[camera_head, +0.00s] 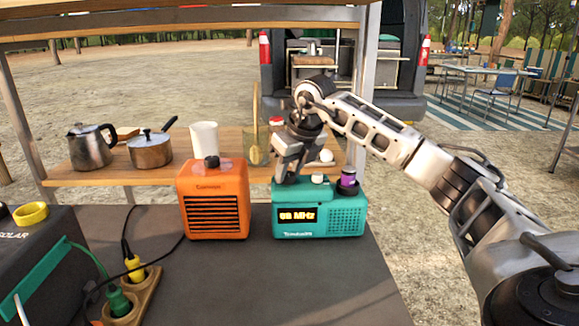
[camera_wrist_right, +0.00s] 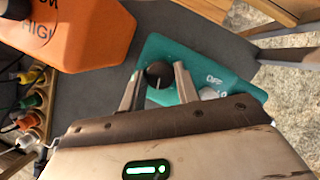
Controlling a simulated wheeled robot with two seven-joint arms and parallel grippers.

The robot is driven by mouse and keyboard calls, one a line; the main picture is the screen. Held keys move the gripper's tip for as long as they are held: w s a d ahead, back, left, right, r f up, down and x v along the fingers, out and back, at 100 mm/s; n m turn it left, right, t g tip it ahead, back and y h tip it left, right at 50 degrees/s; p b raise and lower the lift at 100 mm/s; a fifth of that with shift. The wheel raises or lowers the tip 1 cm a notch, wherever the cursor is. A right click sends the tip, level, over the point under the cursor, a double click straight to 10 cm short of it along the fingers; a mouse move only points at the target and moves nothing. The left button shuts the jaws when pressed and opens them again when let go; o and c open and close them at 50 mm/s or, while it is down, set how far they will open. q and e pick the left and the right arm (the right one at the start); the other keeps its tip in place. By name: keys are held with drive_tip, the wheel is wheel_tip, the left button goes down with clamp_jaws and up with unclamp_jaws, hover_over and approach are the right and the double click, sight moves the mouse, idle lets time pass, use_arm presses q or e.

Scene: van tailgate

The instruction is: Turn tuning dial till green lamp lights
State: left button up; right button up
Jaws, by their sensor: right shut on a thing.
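In the right wrist view the fingers of this gripper (camera_wrist_right: 158,80) are shut on a round dark dial (camera_wrist_right: 158,73) with a pale pointer line. The teal casing (camera_wrist_right: 212,72) shows around it. No lit green lamp can be made out on the radio. My left gripper is not in view.
An orange box with a grille (camera_head: 215,205) stands close left of the radio. A white knob (camera_head: 317,179) and a purple-topped part (camera_head: 348,177) sit on the radio's top. A plug strip (camera_head: 140,290) with cables lies front left. The table's front middle is clear.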

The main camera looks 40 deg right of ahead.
drive_tip(key=m+h+p, duration=0.1)
drive_tip(key=m, duration=0.2)
drive_tip(key=o, duration=1)
drive_tip(key=shift+r, duration=0.1)
drive_tip(key=p+v, duration=0.1)
drive_tip(key=v, duration=0.7)
drive_tip(key=p+v, duration=0.1)
drive_tip(key=v, duration=0.6)
drive_tip(key=shift+w+a+r, duration=0.1)
drive_tip(key=shift+a+r, duration=0.2)
drive_tip(key=shift+r, duration=0.15)
